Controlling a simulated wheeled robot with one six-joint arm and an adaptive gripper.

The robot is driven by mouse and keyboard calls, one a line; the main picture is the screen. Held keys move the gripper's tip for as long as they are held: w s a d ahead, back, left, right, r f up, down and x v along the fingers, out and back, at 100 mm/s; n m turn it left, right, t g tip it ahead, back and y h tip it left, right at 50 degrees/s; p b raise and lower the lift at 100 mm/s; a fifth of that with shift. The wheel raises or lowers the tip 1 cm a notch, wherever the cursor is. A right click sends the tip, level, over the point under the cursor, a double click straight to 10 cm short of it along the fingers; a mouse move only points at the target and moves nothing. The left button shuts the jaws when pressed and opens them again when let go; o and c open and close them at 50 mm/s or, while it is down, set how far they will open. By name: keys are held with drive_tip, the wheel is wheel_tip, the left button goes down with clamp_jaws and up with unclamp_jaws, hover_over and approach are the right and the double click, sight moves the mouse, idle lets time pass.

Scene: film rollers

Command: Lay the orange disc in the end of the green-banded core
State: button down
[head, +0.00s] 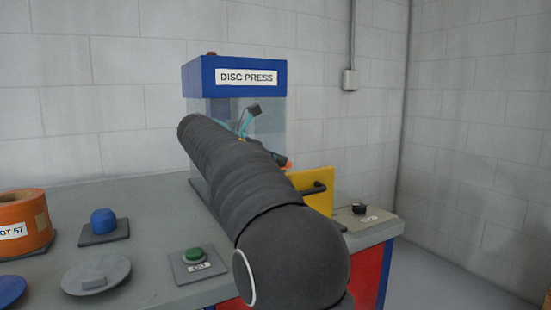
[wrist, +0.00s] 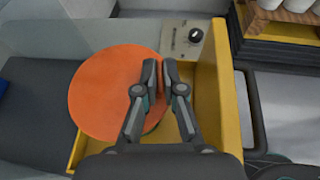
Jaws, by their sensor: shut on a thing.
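The orange disc (wrist: 100,95) lies flat under my gripper in the wrist view. My gripper (wrist: 160,77) is shut on the disc near its right side; the fingers hide the part they grip. In the head view my arm hides most of the gripper and disc; a small orange edge of the disc (head: 288,164) shows beside the yellow door. The disc is over or in a yellow tray (wrist: 206,95) at the disc press (head: 197,78). I cannot make out the green-banded core in either view.
A knob panel (head: 366,217) stands right of the yellow door (head: 318,190). On the bench are a green button (head: 194,254), a grey lidded disc (head: 96,274), a blue knob (head: 103,220) and an orange roll (head: 38,222). White cylinders (wrist: 295,6) show at the wrist view's top right.

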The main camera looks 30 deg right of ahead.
idle(0.4)
drive_tip(key=c, duration=0.7)
unclamp_jaws()
drive_tip(key=shift+o, duration=0.2)
drive_tip(key=shift+r, duration=0.1)
drive_tip(key=shift+r, duration=3.35)
